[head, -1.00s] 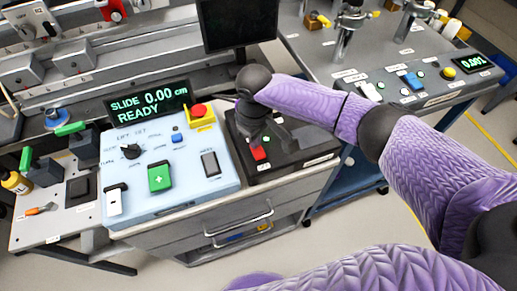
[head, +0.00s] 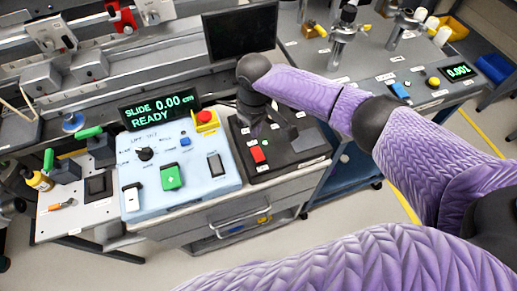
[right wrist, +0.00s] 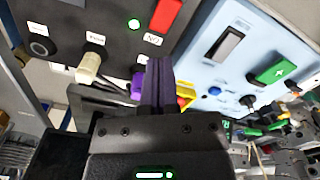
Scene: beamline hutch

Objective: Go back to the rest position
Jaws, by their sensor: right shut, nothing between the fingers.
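My right arm is purple and reaches in from the right in the head view. Its dark right gripper (head: 254,132) hangs above the black panel (head: 292,165), just behind the red switch (head: 257,154). The gripper is shut and holds nothing. In the right wrist view its closed dark fingers (right wrist: 158,72) stand in front of the panel, with the red switch (right wrist: 167,13) beyond their tips and a lit green button beside it. I cannot tell whether the fingertips touch the panel. My left gripper is in neither view.
The pale blue console (head: 205,190) is left of the black panel, with a green plus button (head: 172,177), a red stop knob (head: 205,116) and a display (head: 160,108) reading SLIDE 0.00 cm READY. A dark monitor (head: 240,32) stands behind. Floor is clear in front.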

